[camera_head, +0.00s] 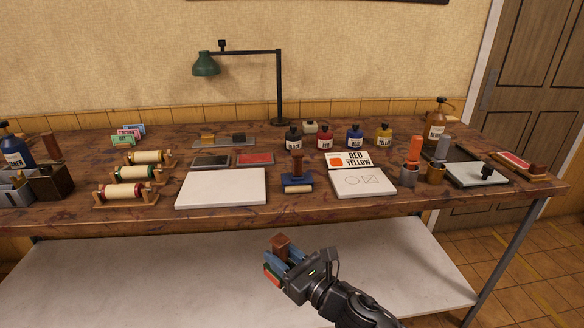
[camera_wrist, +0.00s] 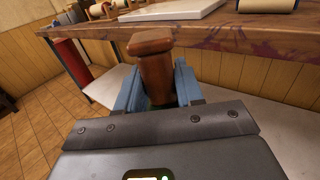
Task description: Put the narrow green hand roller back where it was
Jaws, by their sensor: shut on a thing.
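My gripper (camera_head: 276,260) is in front of the table's front edge, lower than the table top. It is shut on a brown wooden handle (camera_head: 281,243), which stands up between the blue fingers. The handle also fills the middle of the wrist view (camera_wrist: 155,62), with a hint of green below it between the fingers. This fits the narrow green hand roller, but its roller part is mostly hidden. On the table, several cream-coloured rollers lie in wooden cradles at the left; the middle one (camera_head: 137,174) has green ends.
A blue block with a brown handle (camera_head: 297,183) stands between a white slab (camera_head: 221,187) and a white pad (camera_head: 364,183). Ink bottles and a green lamp (camera_head: 206,65) stand behind. Orange and grey cylinders stand in cups at the right. A pale lower shelf (camera_head: 150,270) lies below.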

